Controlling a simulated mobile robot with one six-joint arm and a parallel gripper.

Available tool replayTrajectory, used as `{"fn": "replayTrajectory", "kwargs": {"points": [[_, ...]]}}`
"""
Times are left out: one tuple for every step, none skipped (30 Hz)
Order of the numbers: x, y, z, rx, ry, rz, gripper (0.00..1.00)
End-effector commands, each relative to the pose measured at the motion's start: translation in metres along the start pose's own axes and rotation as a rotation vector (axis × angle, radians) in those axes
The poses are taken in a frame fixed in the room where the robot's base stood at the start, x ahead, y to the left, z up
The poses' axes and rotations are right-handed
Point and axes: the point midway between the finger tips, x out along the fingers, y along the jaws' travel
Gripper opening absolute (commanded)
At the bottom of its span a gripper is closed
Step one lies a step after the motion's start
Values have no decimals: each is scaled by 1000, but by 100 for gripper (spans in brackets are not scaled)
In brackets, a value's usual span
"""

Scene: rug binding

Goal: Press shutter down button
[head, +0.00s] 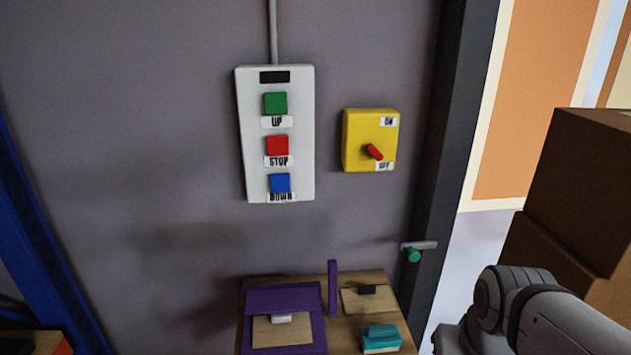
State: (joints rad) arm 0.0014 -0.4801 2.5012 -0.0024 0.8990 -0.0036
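A white control box (307,132) is fixed on the grey wall in the head view. It carries a green button (275,103) labelled UP at the top and a red button (277,145) labelled STOP in the middle. The blue button (279,182) labelled DOWN is at the bottom. A dark panel (275,77) sits above the buttons. Part of my arm shows at the lower right, apart from the box. My gripper is not in view.
Right of the box is a yellow switch box (360,126) with a red knob (374,151). Below, a wooden surface (334,345) bears purple and teal items. Brown cardboard boxes (585,190) stand at the right. A dark door frame (450,130) has a green-tipped handle (414,254).

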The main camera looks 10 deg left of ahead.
Motion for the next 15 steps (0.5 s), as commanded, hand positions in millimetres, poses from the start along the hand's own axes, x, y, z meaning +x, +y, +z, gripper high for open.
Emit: {"fn": "replayTrajectory", "kwargs": {"points": [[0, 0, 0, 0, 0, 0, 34], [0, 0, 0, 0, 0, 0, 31], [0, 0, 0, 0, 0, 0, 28], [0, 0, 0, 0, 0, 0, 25], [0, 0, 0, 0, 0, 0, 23], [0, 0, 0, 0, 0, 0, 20], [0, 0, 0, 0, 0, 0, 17], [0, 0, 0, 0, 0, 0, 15], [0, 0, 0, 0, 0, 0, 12], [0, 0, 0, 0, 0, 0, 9], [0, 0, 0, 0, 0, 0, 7], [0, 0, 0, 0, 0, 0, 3], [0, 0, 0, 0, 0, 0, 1], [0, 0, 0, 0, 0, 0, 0], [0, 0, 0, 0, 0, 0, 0]]}}
